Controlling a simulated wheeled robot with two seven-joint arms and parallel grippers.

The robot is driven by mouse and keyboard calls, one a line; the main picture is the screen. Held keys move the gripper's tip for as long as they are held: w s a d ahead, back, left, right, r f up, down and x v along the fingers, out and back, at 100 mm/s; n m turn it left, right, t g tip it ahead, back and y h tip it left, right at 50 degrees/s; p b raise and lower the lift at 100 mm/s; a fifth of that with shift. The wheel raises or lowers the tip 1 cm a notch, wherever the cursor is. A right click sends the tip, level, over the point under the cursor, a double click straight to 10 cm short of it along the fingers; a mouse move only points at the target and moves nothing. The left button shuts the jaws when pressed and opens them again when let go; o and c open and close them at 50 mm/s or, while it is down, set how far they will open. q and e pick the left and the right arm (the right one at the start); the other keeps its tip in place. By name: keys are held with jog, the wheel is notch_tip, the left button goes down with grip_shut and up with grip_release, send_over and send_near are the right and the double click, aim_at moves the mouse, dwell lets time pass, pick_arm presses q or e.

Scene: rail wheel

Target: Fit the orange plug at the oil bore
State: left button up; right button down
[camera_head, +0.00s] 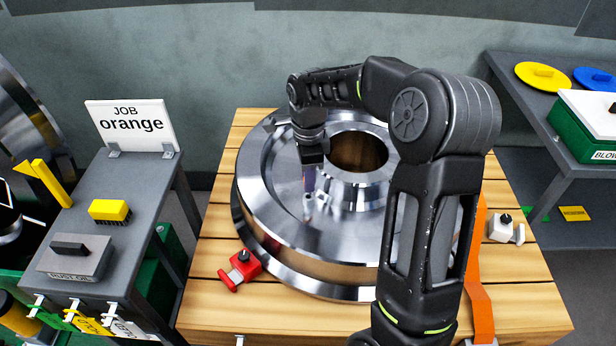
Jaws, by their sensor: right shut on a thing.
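A large shiny steel rail wheel (275,232) lies flat on a slatted wooden pallet, with a wide dark bore in its hub (358,150). My right arm reaches over the wheel from the front right. My right gripper (311,165) points down over the dished face, left of the hub bore. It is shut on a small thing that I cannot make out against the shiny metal. Small dark holes (307,197) show in the face just below it. I cannot tell which opening is the oil bore. No orange plug shows clearly. My left gripper is out of view.
A red clamp-like block (240,270) sits at the wheel's lower left edge. An orange strip (481,285) runs down at right. The left bench (125,240) holds a yellow brush (109,211) and an "orange" sign (131,126). A yellow disc (543,76) lies on the right table.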

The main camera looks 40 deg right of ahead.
jog(key=shift+f+b, duration=1.2)
jog(key=shift+f, duration=0.55)
jog(key=c, duration=1.2)
grip_release()
jog(key=shift+r, duration=0.1)
notch_tip(320, 180, up, 8)
jog(key=shift+f, duration=0.15)
